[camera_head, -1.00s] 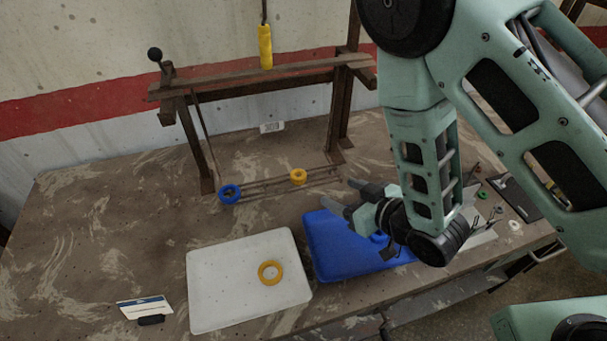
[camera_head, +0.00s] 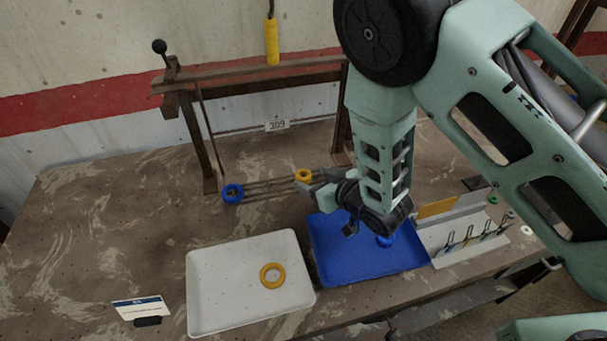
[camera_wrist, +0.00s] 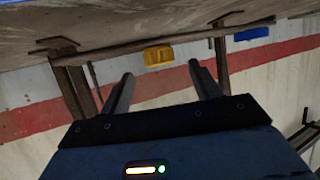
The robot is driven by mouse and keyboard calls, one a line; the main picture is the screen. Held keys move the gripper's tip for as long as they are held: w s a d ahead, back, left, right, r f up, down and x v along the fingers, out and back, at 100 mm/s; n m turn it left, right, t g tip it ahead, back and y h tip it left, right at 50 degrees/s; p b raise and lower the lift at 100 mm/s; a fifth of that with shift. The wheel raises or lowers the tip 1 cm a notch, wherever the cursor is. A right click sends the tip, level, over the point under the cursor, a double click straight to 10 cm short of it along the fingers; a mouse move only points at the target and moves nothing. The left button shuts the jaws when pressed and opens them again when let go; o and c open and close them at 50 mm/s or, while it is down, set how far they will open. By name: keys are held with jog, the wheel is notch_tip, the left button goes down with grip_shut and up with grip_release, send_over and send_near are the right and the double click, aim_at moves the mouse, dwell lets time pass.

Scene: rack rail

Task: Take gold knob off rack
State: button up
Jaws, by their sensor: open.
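The gold knob (camera_head: 303,175) is a round gold piece on the low rail of the rusty rack (camera_head: 250,80), toward the rail's right end. A blue knob (camera_head: 232,193) sits at the rail's left end. My gripper (camera_head: 310,191) is open just in front of the gold knob and partly overlaps it in the head view. In the upside-down wrist view, the gold knob (camera_wrist: 158,55) shows just beyond and between the open, empty fingertips (camera_wrist: 161,72). The blue knob (camera_wrist: 251,34) is farther right there. I cannot tell the exact gap.
A white tray (camera_head: 215,290) holding a gold ring (camera_head: 272,275) stands in front. A blue tray (camera_head: 345,265) holding a blue piece (camera_head: 384,241) lies under my wrist. A pegged holder (camera_head: 470,250) is at right, a card (camera_head: 140,308) at front left. The table's left side is clear.

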aim_at(301, 173)
jog(key=p+x, duration=0.2)
jog(key=x, duration=0.3)
jog(key=shift+c, duration=0.3)
jog(key=c, duration=1)
